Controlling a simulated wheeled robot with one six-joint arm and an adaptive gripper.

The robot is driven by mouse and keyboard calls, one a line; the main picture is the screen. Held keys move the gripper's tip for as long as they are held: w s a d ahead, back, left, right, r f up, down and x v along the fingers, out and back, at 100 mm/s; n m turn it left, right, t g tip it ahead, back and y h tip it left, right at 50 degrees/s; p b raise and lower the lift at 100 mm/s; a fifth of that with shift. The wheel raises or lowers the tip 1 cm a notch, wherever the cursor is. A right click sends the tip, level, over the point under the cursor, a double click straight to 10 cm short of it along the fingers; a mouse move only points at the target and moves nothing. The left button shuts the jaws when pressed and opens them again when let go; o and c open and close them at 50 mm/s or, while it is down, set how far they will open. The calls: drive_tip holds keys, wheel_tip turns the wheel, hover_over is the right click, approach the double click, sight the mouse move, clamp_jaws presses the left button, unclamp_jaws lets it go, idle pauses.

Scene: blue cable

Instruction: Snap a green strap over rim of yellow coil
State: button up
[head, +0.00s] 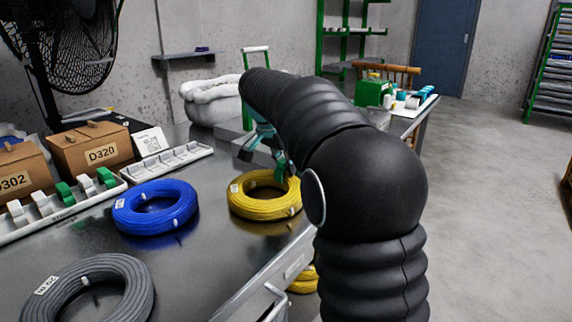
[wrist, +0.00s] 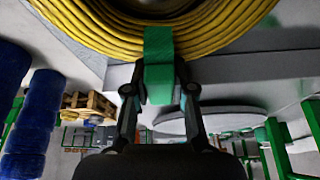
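The yellow coil (head: 250,207) lies flat on the dark table near its right edge, with a white tie on it. In the wrist view the coil (wrist: 110,33) fills the top. A green strap (wrist: 159,62) overlaps the coil's near rim there; I cannot tell if it is seated around it. My gripper (wrist: 160,88) has a finger on each side of the strap and appears shut on it. In the head view my gripper (head: 268,150) is over the coil's far right side, partly hidden by my arm.
A blue coil (head: 130,215) and a grey coil (head: 70,298) lie on the table (head: 205,265). A white rack (head: 110,190) holds green and white straps. Cardboard boxes (head: 92,148) stand behind it. Another yellow coil (head: 303,284) is below the table edge.

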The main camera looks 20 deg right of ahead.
drive_tip(key=o, duration=0.6)
drive_tip(key=shift+r+p, duration=2.15)
drive_tip(key=shift+r, duration=1.35)
